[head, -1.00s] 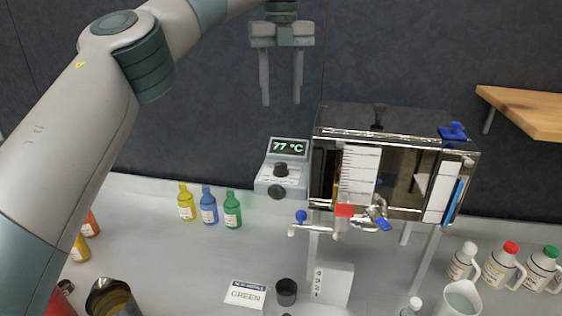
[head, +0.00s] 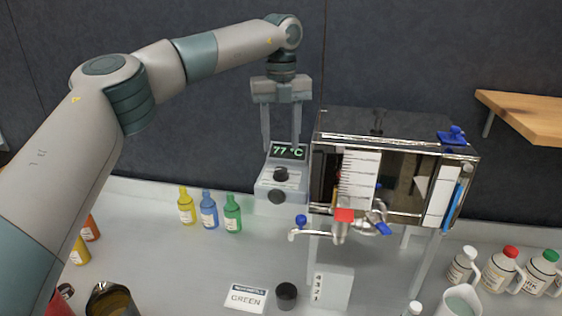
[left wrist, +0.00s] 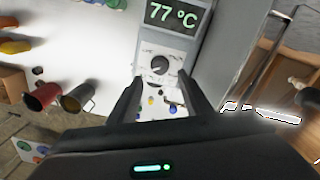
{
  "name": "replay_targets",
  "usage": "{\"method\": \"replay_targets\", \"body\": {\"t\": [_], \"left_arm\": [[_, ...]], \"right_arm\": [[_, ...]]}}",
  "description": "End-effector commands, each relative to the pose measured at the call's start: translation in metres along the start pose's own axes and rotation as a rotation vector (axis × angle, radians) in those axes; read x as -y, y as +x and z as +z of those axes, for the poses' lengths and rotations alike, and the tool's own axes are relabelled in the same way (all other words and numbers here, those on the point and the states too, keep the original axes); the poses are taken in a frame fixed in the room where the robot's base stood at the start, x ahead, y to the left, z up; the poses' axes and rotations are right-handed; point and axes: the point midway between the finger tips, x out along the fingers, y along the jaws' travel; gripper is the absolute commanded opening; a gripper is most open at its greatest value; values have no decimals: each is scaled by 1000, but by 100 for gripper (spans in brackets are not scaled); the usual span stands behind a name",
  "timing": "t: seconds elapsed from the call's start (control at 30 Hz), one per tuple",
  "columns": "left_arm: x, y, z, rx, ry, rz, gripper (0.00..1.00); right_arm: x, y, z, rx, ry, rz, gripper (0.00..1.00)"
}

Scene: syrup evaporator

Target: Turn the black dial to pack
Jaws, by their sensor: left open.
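The black dial (head: 280,174) sits on the sloped face of a grey control box (head: 290,190) below its green 77 °C display (head: 289,151). In the left wrist view the dial (left wrist: 160,66) has a white pointer mark, and the small labels around it are too small to read. My left gripper (head: 281,148) is open, pointing down in front of the box's display and above the dial. In the left wrist view its two fingers (left wrist: 161,82) straddle the line to the dial without touching it. My right gripper is not in view.
A steel evaporator tank (head: 410,185) with taps stands right of the box. Yellow, blue and green bottles (head: 208,209) stand to the left.

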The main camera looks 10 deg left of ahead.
Motion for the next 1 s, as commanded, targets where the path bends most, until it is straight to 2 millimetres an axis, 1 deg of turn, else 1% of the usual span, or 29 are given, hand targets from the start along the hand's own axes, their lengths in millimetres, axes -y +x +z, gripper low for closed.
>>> {"method": "replay_targets", "body": {"t": [0.07, 0.17, 0.23, 0.4, 0.6, 0.87, 0.97, 1.0], "left_arm": [[0, 14, -1, -2, 2, 2, 45], [-1, 31, 0, -1, 1, 2, 45], [-1, 42, 0, -2, 1, 2, 45], [0, 60, 0, -1, 0, 2, 45], [0, 70, 0, 0, 0, 1, 45], [0, 70, 0, 0, 0, 0, 45], [0, 70, 0, 1, 0, 0, 23], [0, 70, 0, 1, 0, 0, 14]], "right_arm": [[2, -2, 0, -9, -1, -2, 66], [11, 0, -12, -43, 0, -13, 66], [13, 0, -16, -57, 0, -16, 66], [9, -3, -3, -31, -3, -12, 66], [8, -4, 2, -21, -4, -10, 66], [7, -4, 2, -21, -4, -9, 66], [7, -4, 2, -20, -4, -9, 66], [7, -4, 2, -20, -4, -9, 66]]}}
